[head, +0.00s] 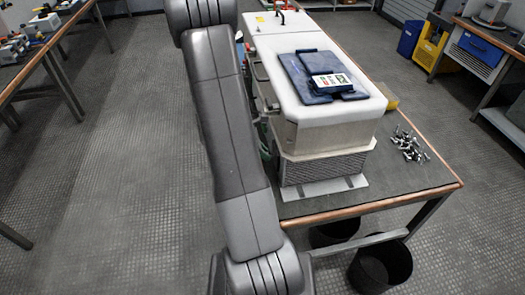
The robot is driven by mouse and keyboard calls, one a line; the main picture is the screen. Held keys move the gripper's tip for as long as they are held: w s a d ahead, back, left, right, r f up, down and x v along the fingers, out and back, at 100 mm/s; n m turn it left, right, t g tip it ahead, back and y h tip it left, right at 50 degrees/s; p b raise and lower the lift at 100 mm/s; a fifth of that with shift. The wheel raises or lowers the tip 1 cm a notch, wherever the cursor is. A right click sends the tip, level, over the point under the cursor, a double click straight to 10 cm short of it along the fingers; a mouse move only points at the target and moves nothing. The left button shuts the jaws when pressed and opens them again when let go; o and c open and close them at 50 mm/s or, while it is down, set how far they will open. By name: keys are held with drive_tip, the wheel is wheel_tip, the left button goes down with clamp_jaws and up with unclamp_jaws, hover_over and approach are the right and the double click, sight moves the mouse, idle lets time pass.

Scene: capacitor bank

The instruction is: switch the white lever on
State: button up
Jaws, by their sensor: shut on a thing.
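The capacitor bank is a long box with a white top (300,112) and a grey metal body, standing on a workbench. I cannot make out a white lever in the head view. My arm crosses in front of the bank's left side and hides part of it. A small black and red fitting (281,12) stands upright on the far part of the white top; I cannot tell what it is. My gripper is not visible; the arm runs up out of the top of the picture.
A blue folder with a label (320,75) lies on the white top. Loose small metal parts (410,146) lie on the workbench (420,185) at right. Black bins (380,268) stand beneath it. Other benches stand at left (50,42) and right. The floor at left is clear.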

drive_tip(key=o, duration=1)
